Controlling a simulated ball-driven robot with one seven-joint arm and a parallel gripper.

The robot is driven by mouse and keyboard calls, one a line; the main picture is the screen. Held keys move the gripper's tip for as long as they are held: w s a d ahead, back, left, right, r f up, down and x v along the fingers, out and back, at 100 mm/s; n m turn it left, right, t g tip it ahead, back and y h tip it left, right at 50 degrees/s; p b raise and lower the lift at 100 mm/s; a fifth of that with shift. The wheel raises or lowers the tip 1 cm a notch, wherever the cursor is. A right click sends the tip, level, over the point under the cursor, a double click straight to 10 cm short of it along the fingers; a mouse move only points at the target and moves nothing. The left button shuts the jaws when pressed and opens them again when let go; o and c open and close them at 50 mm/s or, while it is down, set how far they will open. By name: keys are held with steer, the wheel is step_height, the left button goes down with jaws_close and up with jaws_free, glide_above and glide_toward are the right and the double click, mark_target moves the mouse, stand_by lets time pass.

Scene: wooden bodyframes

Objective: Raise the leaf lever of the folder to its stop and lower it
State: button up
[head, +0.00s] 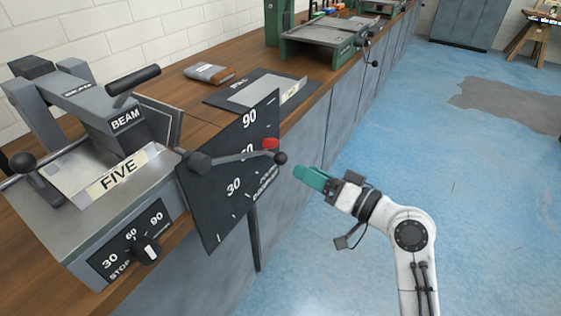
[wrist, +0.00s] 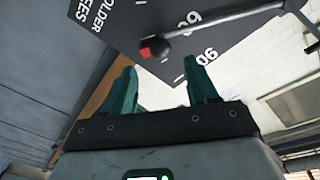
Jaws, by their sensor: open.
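The folder (head: 75,215) is a grey machine on the bench at the left, with a plate marked "BEAM" and a strip marked "FIVE". Its leaf lever (head: 240,157) runs from a dark hub over the black angle plate (head: 215,200) to a black ball knob (head: 280,158), which shows in the wrist view (wrist: 155,46). A red block (head: 270,144) sits at the plate's edge near the 60 mark, just above the knob. My gripper (head: 299,173) is open and empty, right of and slightly below the knob, apart from it. In the wrist view, the knob appears beyond the green fingertips (wrist: 160,70).
A stop dial (head: 148,250) marked 30, 60, 90 is on the folder's front. A second black ball handle (head: 22,163) is at far left. A wallet-like item (head: 208,74) and a dark mat (head: 245,90) lie on the bench.

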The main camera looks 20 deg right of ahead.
mark_target(286, 162)
steer(key=x, duration=0.8)
steer(key=shift+w+a, duration=0.15)
steer(key=shift+w, duration=0.1)
jaws_close()
